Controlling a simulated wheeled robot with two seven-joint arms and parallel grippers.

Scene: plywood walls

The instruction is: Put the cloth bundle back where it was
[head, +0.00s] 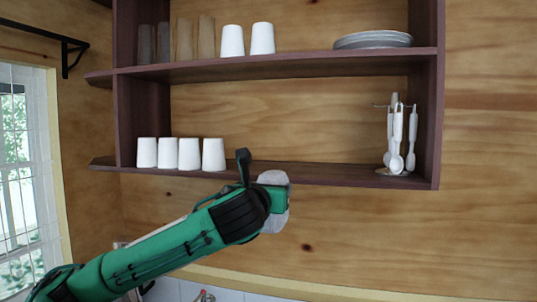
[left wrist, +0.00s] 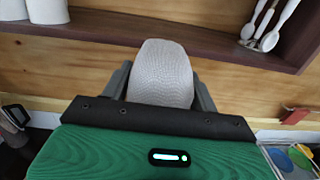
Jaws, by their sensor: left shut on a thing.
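The cloth bundle (left wrist: 160,72) is pale grey, rounded and finely textured. In the left wrist view it stands out between the two dark fingers of my left gripper (left wrist: 160,92), which is shut on it. My wrist hides much of the bundle there. I cannot tell whether it touches the shelf edge. My right gripper is in neither view.
Several white cups (head: 180,154) stand at the left of the lower shelf, and a utensil stand (head: 395,140) at its right end. The shelf between them looks clear. The upper shelf (head: 290,65) holds several cups and stacked plates (head: 373,40). A window (head: 20,165) is at left.

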